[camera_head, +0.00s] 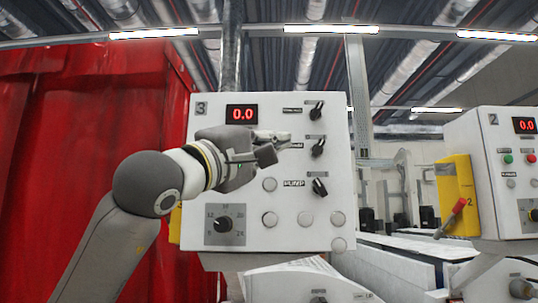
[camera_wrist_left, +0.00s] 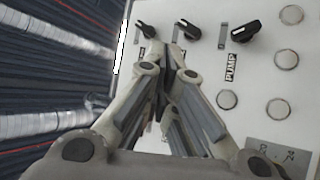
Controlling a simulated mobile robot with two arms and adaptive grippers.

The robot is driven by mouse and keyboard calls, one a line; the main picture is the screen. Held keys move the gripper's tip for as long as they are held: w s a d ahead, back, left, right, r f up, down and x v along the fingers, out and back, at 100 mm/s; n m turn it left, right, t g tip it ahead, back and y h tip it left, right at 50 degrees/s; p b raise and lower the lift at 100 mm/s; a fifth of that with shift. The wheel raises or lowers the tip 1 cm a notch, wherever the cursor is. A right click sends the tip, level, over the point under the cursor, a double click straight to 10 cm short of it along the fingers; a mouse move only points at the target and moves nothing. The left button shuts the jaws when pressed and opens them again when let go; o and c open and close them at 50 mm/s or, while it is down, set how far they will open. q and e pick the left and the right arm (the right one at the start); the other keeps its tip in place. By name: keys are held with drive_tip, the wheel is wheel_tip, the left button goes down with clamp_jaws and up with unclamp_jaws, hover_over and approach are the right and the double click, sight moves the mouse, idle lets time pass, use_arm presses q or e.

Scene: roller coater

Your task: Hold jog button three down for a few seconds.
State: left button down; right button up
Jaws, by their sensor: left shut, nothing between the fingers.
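The control panel marked 3 (camera_head: 300,215) fills the middle of the head view. Its red display (camera_head: 242,114) reads 0.0. My left gripper (camera_head: 278,145) is shut and empty in front of the panel, below the display, its fingers pointing right toward the middle selector knob (camera_head: 318,147). The hand covers the area under the display, and I cannot make out a jog button there. In the left wrist view the closed fingertips (camera_wrist_left: 165,75) show before the panel face (camera_wrist_left: 255,95); I cannot tell if they touch it. My right gripper is out of view.
Other knobs (camera_head: 317,110) and a PUMP knob (camera_head: 320,187) line the panel's right side. Several round grey buttons, one (camera_head: 270,219) near the dial (camera_head: 223,224), sit lower. A second panel (camera_head: 490,195) with a yellow side box stands right; a red curtain (camera_head: 60,160) hangs left.

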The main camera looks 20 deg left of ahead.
use_arm(q)
drive_tip(key=w+a+p, duration=0.2)
drive_tip(key=w+p, duration=0.2)
drive_tip(key=w, duration=0.4)
drive_tip(key=shift+w+a, duration=0.15)
drive_tip(key=shift+w, duration=0.05)
idle(0.8)
drive_tip(key=shift+w, duration=0.1)
idle(0.7)
drive_tip(key=shift+w+a+p, duration=0.1)
drive_tip(key=shift+w+p, duration=0.2)
